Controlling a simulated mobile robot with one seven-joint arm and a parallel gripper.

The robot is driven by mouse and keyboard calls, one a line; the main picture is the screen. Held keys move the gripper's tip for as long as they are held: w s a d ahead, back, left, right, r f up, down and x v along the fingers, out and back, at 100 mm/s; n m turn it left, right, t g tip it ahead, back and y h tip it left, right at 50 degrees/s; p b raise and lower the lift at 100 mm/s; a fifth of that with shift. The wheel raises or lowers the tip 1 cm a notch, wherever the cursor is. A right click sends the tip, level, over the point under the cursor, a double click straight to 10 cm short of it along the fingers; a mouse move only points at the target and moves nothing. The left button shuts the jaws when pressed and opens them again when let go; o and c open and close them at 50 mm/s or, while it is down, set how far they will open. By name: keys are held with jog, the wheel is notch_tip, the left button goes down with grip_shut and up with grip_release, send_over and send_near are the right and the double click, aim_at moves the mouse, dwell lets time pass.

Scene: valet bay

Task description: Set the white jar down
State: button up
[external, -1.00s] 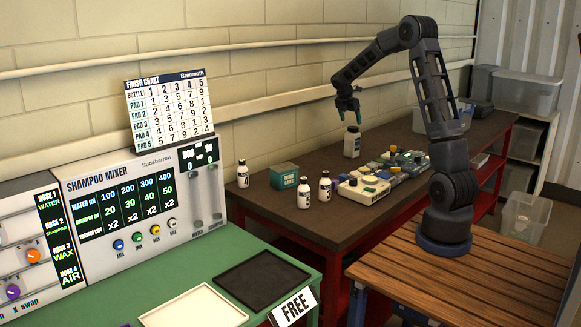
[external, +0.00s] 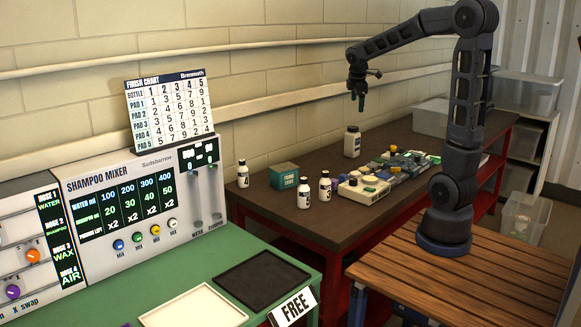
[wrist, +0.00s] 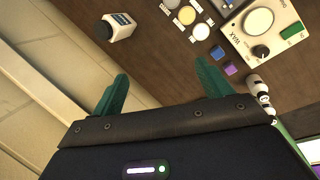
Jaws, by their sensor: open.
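The white jar (external: 352,142) stands upright on the brown bench top (external: 290,207), near the wall. It has a dark label and also shows in the wrist view (wrist: 120,28), at the upper left. My gripper (external: 361,102) is above the jar in the external view, clear of it. In the wrist view my two green fingers (wrist: 165,92) are spread apart with nothing between them.
Small white bottles (external: 303,194) and a teal box (external: 284,176) stand on the near part of the bench. A cream device (external: 362,188) and several pads and discs lie right of the jar. A wall pipe (external: 290,98) runs behind.

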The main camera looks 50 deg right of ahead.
jog(key=s+a+m+t+y, duration=0.1)
jog(key=s+a+m, duration=0.4)
jog(key=s, duration=0.8)
jog(key=s+a+f+m+t+y, duration=0.1)
jog(key=s+a+m+y, duration=0.1)
jog(key=s+a+m, duration=0.3)
jog(key=s+a, duration=0.4)
jog(key=s, duration=0.4)
jog(key=shift+s+a+f+m+t, duration=0.3)
jog(key=shift+a+m, duration=0.1)
